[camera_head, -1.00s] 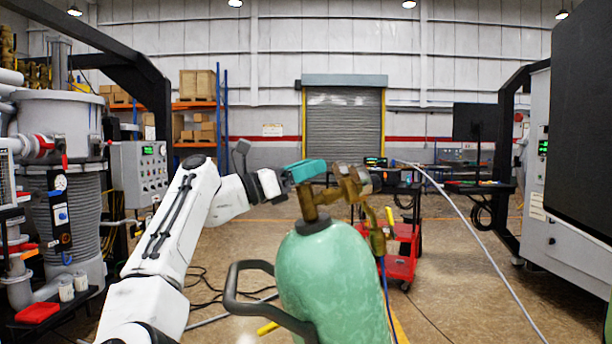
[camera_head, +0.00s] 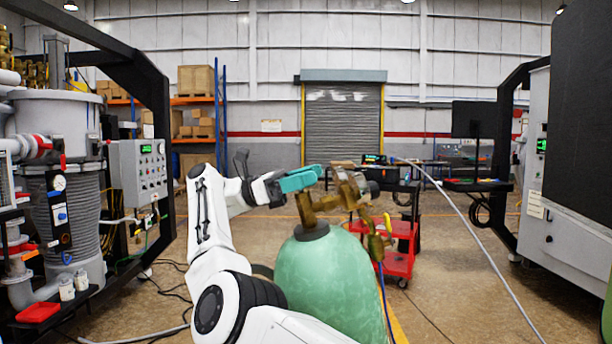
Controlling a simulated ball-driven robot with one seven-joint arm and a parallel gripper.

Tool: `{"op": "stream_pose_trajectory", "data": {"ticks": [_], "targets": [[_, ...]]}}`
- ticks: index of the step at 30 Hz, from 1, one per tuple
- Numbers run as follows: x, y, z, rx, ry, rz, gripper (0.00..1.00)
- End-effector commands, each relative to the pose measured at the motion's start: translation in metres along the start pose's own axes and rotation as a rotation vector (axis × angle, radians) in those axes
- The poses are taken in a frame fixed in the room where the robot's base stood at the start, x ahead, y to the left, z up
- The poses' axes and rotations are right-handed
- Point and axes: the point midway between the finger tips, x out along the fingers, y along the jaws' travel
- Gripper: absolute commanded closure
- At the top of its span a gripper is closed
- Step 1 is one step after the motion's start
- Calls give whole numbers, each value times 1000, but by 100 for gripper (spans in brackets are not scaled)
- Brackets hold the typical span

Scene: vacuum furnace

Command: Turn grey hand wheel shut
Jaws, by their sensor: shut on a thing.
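A green gas cylinder (camera_head: 325,275) stands upright in the middle foreground. A brass valve and regulator (camera_head: 350,188) sit on its neck. My gripper (camera_head: 305,178) has teal fingers and reaches in from the left, just above the valve stem (camera_head: 308,212). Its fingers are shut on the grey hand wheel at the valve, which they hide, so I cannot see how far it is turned.
A red cart (camera_head: 398,262) stands behind the cylinder to the right. A blue hose (camera_head: 385,300) hangs from the regulator and a grey hose (camera_head: 470,228) crosses on the right. A control box (camera_head: 138,170) and furnace vessel (camera_head: 65,120) stand at left. Floor between is open.

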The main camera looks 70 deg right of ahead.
Motion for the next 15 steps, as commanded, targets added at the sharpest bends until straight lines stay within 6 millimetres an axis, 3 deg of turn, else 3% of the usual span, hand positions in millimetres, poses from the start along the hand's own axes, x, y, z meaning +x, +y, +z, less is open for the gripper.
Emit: {"op": "stream_pose_trajectory", "data": {"ticks": [1, 10, 11, 15], "targets": [[1, 0, 10, 11, -10, 4, 67], [1, -1, 11, 12, -8, 2, 67], [1, -1, 11, 12, -8, 3, 34], [1, -1, 11, 11, -8, 3, 21]]}}
